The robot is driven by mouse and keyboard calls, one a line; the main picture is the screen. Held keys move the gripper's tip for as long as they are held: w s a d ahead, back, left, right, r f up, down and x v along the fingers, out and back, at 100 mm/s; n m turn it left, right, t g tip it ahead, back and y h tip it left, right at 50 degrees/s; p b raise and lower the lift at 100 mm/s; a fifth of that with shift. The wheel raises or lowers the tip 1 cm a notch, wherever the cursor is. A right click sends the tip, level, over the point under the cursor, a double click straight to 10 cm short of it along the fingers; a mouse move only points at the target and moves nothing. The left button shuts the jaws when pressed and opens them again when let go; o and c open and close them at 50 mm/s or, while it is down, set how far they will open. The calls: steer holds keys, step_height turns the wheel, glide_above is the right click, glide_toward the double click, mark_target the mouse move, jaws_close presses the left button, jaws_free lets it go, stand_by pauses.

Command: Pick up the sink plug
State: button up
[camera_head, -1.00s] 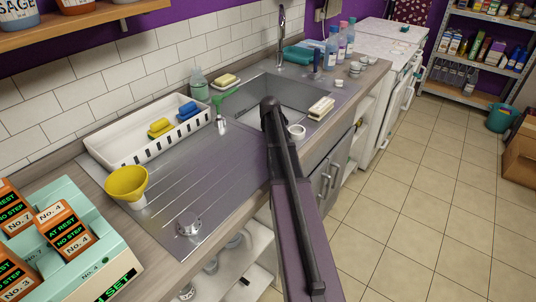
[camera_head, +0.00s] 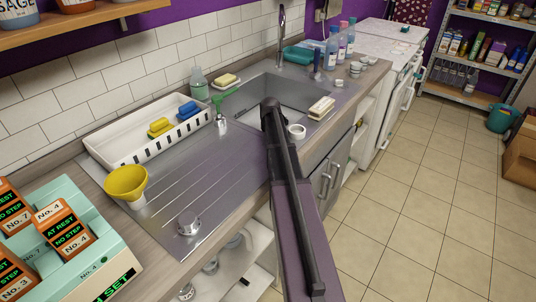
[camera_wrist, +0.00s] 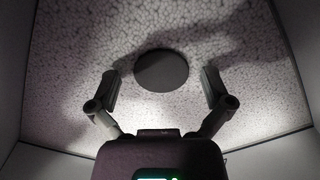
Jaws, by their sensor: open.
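A small round metal piece with a raised middle, which looks like the sink plug (camera_head: 189,223), lies on the ribbed drainboard (camera_head: 215,165) near its front left corner. Nothing touches it. The sink basin (camera_head: 285,98) is further back. My arm link crosses the middle of the head view, and my gripper does not show there. In the wrist view my gripper (camera_wrist: 162,90) is open, with its two fingers apart. A dark round disc (camera_wrist: 161,70) on a pale textured surface shows between them. I cannot tell what this disc is, or how far off.
A white rack (camera_head: 150,130) with sponges stands behind the drainboard. A green box with orange breakers (camera_head: 65,235) fills the lower left. A white ring (camera_head: 297,131) and soap dish (camera_head: 321,107) sit beside the sink, close to my arm.

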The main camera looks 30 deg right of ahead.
steer(key=c, duration=1.1)
steer(key=shift+c, duration=0.2)
steer(key=shift+r, duration=0.15)
step_height(320, 180, up, 10)
steer(key=p, duration=1)
steer(key=shift+r, duration=0.1)
steer(key=o, duration=0.6)
steer(key=shift+c, duration=0.2)
steer(key=c, duration=0.6)
steer(key=shift+r+p, duration=3)
steer(key=shift+p, duration=0.25)
